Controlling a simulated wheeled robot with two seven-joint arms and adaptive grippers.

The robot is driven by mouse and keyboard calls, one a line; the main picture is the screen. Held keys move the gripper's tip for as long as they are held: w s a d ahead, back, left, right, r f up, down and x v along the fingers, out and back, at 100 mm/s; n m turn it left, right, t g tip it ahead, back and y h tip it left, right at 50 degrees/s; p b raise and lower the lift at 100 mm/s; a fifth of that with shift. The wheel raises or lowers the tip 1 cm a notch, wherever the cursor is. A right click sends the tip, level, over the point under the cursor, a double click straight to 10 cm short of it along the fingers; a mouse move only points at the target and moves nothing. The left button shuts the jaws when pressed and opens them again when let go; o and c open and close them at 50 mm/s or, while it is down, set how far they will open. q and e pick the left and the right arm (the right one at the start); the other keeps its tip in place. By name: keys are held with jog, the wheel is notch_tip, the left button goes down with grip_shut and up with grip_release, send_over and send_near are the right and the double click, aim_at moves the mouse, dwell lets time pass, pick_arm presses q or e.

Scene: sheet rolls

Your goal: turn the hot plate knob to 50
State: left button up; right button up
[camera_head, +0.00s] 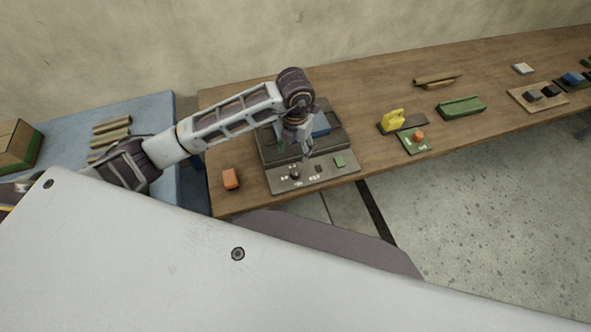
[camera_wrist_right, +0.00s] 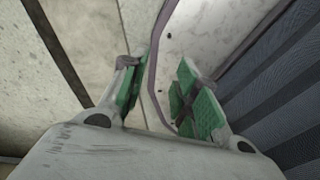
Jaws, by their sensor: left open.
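The hot plate (camera_head: 331,137) is a dark flat unit on the wooden table, with a grey control panel (camera_head: 322,178) along its front edge. A small dark knob (camera_head: 295,175) sits on the left part of the panel with pale labels around it; the labels are too small to read. My left gripper (camera_head: 296,155) points down just above the panel near the knob, open; whether it touches the knob I cannot tell. My right gripper (camera_wrist_right: 158,75) shows in the right wrist view with green pads apart and nothing between them.
An orange block (camera_head: 230,179) lies left of the panel. A blue object (camera_head: 321,126) is on the hot plate, partly behind my arm. To the right are a yellow item (camera_head: 393,121), a green panel with an orange button (camera_head: 416,142) and a green tray (camera_head: 461,108).

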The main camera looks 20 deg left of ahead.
aim_at(295, 171)
pick_arm(q)
notch_tip(295, 171, down, 14)
jog(key=shift+r+p, duration=0.2)
jog(key=shift+p, duration=0.55)
pick_arm(e)
jog(key=shift+w+a+r, duration=0.15)
jog(key=shift+w+r, duration=0.3)
jog(key=shift+r, duration=0.4)
pick_arm(q)
jog(key=shift+c, duration=0.5)
jog(key=c, duration=1)
